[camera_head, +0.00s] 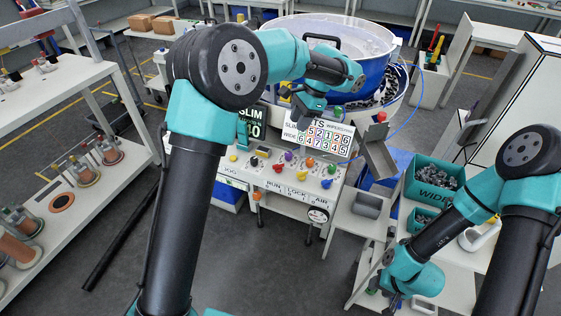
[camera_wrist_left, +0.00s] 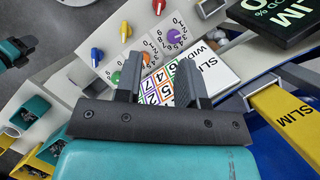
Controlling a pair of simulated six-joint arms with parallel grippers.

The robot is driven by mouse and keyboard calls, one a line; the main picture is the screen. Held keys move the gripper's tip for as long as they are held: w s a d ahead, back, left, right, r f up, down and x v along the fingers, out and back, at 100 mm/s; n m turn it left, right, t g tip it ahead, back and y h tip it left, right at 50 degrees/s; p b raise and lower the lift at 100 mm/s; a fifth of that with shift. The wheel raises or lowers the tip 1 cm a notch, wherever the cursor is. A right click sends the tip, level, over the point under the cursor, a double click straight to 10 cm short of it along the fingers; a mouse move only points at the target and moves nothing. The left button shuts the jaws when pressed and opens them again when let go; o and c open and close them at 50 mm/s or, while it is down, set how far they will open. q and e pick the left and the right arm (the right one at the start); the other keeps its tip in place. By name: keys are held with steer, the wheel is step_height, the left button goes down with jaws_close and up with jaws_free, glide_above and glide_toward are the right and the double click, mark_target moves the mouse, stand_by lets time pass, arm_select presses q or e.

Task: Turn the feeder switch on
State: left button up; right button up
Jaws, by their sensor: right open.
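I cannot read which control is the feeder switch. My left gripper (camera_head: 303,112) hangs above the panel's rear edge, near the number card; its fingers (camera_wrist_left: 160,65) are apart and empty. My right gripper (camera_head: 393,301) is low at the right, open, partly hidden.
A number card (camera_head: 318,137) and a black SLIM display (camera_head: 250,122) stand behind the panel. A teal WIDE bin (camera_head: 433,178) with parts is at the right. A grey chute (camera_head: 379,152) lies between bowl and bin. A rack with spools (camera_head: 83,175) is at the left.

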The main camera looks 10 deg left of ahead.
mark_target(279, 164)
arm_select(q)
steer(key=x, duration=1.6)
steer(key=shift+f, duration=0.35)
jaws_close()
